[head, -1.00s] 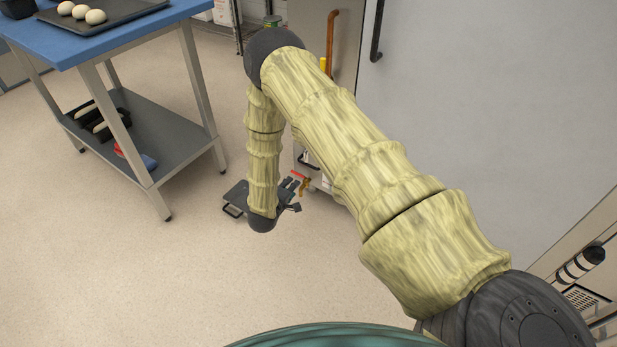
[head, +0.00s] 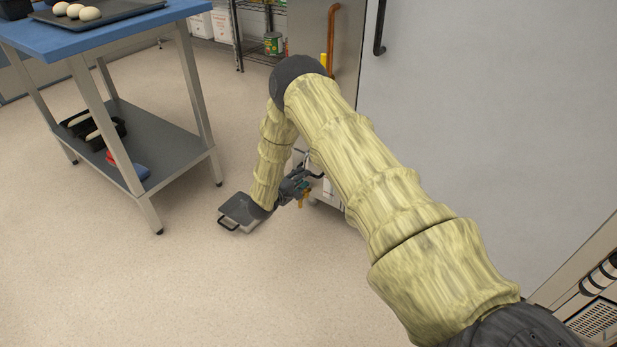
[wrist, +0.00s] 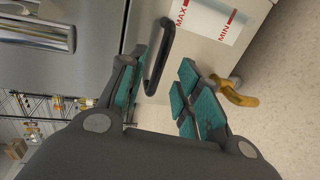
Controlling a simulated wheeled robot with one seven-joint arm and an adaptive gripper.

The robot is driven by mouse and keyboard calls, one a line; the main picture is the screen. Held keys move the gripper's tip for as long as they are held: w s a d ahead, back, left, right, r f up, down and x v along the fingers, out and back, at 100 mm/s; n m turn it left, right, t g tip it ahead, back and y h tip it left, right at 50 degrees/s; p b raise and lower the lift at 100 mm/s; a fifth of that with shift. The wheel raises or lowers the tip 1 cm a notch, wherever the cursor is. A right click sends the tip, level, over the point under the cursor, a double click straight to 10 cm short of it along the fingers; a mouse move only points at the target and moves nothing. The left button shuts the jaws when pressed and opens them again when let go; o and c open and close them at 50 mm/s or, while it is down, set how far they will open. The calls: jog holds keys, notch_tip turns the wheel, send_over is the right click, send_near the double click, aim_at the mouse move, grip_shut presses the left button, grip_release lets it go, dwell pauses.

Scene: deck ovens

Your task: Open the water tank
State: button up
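The water tank (wrist: 215,25) is a pale box front with a MAX and MIN label, and shows in the wrist view at top right. Its black bar handle (wrist: 163,50) stands out from the front. In the head view the tank (head: 328,192) is low beside the large grey door, partly hidden by my arm. My gripper (wrist: 160,85) is open, with teal finger pads on both sides. The near end of the handle lies between the fingertips, with gaps showing; contact is not visible. In the head view my gripper (head: 296,187) is next to the handle (head: 314,173).
A brass tap (wrist: 238,94) sticks out close to the right finger. A blue-topped table (head: 90,35) stands left, and a wire shelf (head: 250,45) behind. The foreground floor is clear.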

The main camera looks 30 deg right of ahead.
jog(key=shift+b+x, duration=0.75)
jog(key=shift+x, duration=1.85)
grip_shut()
